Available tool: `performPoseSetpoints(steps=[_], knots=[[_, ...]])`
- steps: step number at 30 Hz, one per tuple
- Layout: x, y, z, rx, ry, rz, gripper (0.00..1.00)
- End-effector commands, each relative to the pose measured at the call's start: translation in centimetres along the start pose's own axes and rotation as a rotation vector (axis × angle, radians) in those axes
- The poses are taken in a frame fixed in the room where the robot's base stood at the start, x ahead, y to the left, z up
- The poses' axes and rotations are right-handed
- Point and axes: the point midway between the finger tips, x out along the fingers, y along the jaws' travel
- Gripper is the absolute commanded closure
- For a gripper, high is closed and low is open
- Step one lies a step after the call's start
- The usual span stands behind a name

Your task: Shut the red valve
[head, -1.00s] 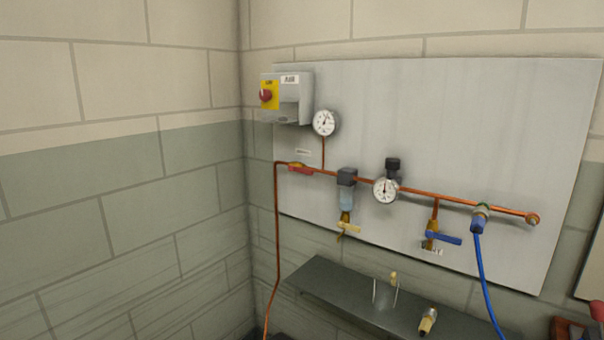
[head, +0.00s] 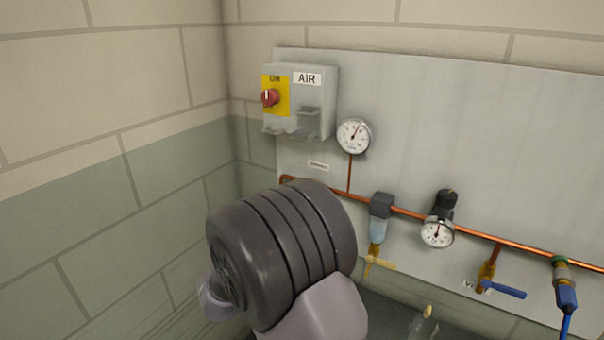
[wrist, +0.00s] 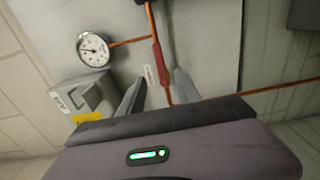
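The red valve (wrist: 157,58) shows in the wrist view as a red lever lying along the copper pipe. In the head view my arm hides it. My gripper (wrist: 160,80) is open, with one grey finger on each side of the line of the red lever. I cannot tell how far the fingertips are from the lever, and nothing is clamped between them. In the head view my gripper is hidden behind my own arm.
The AIR switch box (head: 300,100) with a red knob is above left, beside a gauge (head: 353,136). A filter (head: 379,218), a regulator gauge (head: 437,232) and a blue lever valve (head: 500,288) sit along the pipe to the right. The grey wall panel (head: 480,120) is bare above.

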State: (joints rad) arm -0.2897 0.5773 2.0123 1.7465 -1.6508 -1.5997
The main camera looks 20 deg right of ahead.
Motion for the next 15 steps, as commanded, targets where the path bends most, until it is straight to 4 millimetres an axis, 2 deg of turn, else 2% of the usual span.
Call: performPoseSetpoints(steps=[2, 9, 15], knots=[[1.4, -0.2, 0.2, 0.000, -0.005, 0.001, 0.60], [8.5, -0.4, 0.3, 0.005, -0.005, 0.001, 0.60], [13.5, -0.3, 0.2, 0.006, -0.003, 0.000, 0.60]])
